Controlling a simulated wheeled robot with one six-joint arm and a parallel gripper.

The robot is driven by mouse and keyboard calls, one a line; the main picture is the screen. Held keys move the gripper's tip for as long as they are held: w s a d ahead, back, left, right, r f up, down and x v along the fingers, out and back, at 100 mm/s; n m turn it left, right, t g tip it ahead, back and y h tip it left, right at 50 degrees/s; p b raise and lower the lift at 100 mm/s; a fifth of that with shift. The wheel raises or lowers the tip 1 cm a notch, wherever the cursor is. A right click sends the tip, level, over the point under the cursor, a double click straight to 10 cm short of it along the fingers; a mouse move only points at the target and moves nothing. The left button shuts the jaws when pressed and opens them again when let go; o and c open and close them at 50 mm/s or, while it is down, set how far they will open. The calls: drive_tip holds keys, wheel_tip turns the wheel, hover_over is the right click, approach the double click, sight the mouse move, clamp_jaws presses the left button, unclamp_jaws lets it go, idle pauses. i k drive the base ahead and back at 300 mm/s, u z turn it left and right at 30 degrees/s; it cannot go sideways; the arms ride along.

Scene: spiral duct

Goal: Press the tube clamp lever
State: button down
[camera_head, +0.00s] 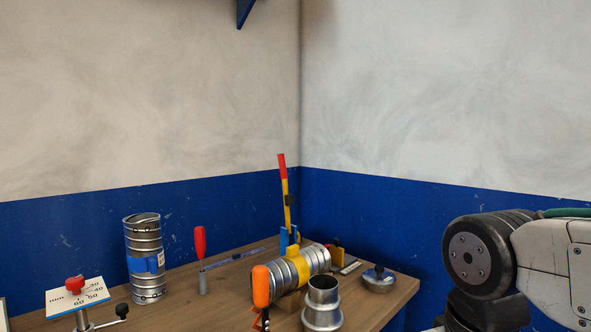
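A metal spiral duct tube (314,260) lies on its side on the wooden table, with a yellow band (297,267) around it. Behind it a long yellow lever with a red tip (286,195) stands nearly upright, above a blue bracket (289,240). An orange handle (261,287) stands upright at the tube's near left end. A red handle (199,243) stands upright on a small metal post further left. I cannot tell for sure which of these is the tube clamp lever. My gripper is not in view; only part of my arm shows at the right edge.
The wooden table (226,292) sits in a corner of blue and white walls. An upright duct piece (144,258), a dial plate (78,297) with a red knob, a metal reducer (322,303) and a round cap (378,279) are around the tube. Air above the table is mostly free.

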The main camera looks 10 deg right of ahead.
sight(289, 199)
drive_tip(key=k, duration=0.85)
drive_tip(key=z, duration=0.45)
drive_tip(key=i, duration=0.55)
drive_tip(key=z, duration=0.8)
drive_tip(key=i, duration=1.6)
drive_tip(key=u, duration=1)
drive_tip(key=i, duration=0.75)
drive_tip(key=u, duration=0.75)
